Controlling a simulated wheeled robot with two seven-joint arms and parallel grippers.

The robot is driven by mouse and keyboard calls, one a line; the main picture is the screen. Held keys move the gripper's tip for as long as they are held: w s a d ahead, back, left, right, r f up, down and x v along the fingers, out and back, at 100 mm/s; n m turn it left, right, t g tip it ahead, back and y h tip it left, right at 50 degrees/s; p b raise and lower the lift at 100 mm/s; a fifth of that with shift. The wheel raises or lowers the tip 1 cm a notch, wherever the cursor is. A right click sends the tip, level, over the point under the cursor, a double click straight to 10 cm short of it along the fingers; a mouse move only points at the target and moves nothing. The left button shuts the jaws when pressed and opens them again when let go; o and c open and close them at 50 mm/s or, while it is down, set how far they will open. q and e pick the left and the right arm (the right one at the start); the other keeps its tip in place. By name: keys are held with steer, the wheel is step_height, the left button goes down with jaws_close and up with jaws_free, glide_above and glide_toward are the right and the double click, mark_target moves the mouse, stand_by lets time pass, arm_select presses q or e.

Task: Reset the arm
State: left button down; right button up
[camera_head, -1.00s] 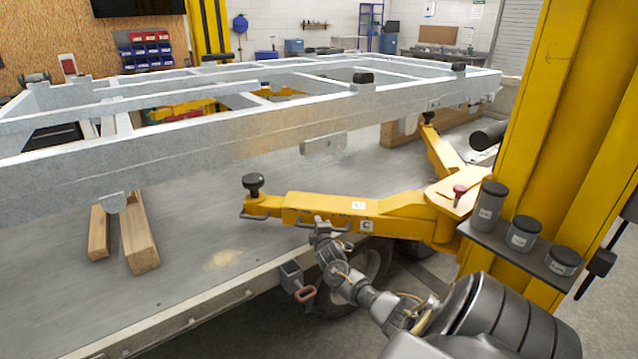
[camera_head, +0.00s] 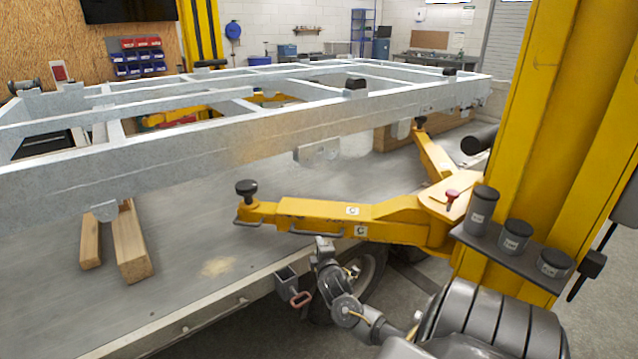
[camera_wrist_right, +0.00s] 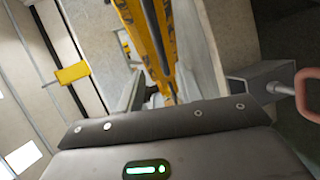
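The yellow lift arm (camera_head: 325,211) reaches left from the yellow post, under the grey trailer frame (camera_head: 230,135). A black pad (camera_head: 246,189) stands on its left end, and thin grey handles (camera_head: 318,234) run along its near side. My right gripper (camera_head: 324,246) is just below and in front of the lift arm, near the handle; contact cannot be made out. Its fingers are small and partly hidden, so their opening is unclear. The right wrist view shows the yellow lift arm (camera_wrist_right: 147,35) beyond the dark gripper body. My left gripper is not in view.
The yellow post (camera_head: 550,120) carries a shelf with grey canisters (camera_head: 515,238) at right, close to my right arm. A hitch tube with a red loop (camera_head: 298,297) is left of my gripper. A wheel (camera_head: 367,272) sits behind.

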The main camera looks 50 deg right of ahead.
stand_by(0.4)
steer(key=s+a+f+m+g+y, duration=0.15)
steer(key=s+a+f, duration=0.3)
steer(key=f, duration=0.55)
steer(key=s+a+f+g+y, duration=0.25)
steer(key=s+f, duration=0.25)
steer(key=f, duration=0.6)
steer(key=s+a+f+m+g+y, duration=0.1)
steer(key=s+a+f, duration=0.35)
steer(key=f, duration=0.55)
steer(key=s+a+f+m+g+y, duration=0.1)
steer(key=s+a+f, duration=0.4)
steer(key=s, duration=0.5)
steer(key=s+a+f+m+g+y, duration=0.2)
steer(key=s+a+f, duration=0.4)
steer(key=s+a, duration=0.3)
steer(key=s+a+f+m+g+y, duration=0.1)
steer(key=s+a+f, duration=0.5)
steer(key=s, duration=0.6)
steer(key=shift+a+f+g+y, duration=0.15)
steer(key=shift+a+g+y, duration=0.35)
steer(key=shift+a+g, duration=0.5)
